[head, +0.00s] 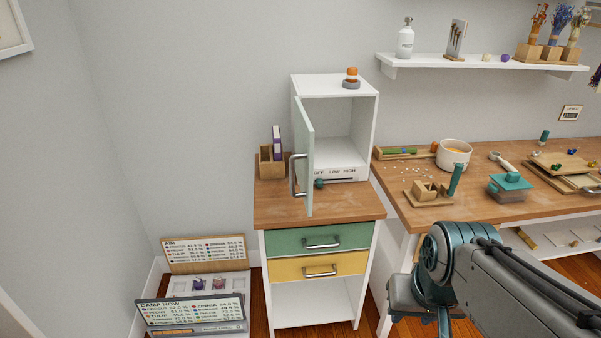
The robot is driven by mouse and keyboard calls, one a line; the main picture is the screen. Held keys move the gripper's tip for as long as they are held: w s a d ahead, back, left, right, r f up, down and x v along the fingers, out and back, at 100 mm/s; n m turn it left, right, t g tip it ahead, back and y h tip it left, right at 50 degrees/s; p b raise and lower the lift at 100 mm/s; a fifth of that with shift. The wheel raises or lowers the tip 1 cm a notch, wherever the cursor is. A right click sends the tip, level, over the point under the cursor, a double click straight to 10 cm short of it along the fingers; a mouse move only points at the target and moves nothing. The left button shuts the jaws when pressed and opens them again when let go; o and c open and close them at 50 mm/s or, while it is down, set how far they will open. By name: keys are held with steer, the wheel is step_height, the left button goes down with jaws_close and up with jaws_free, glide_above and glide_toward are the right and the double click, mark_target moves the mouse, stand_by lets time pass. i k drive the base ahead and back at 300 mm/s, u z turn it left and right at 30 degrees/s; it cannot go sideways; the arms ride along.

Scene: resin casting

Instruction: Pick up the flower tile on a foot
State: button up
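I cannot pick out a flower tile on a foot with certainty. Two small pieces, one purple (200,284) and one reddish (219,283), stand on a pale tray (178,287) at the lower left, between two lettered boards; they are too small to tell their shape. My arm comes in from the lower right, and its end (425,305) points down by the right table's front. My fingertips do not show clearly, and I see nothing held. My arm's end is well to the right of the pale tray.
A white cabinet (366,115) with its door (304,150) swung open stands on a wooden-topped drawer unit (335,205). A workbench (410,213) with a white pot (453,154) and tools is at the right. A wall shelf (430,62) holds a bottle and dried flowers.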

mark_target(458, 28)
steer(key=k, duration=0.95)
steer(key=u, duration=0.4)
steer(key=i, duration=1.65)
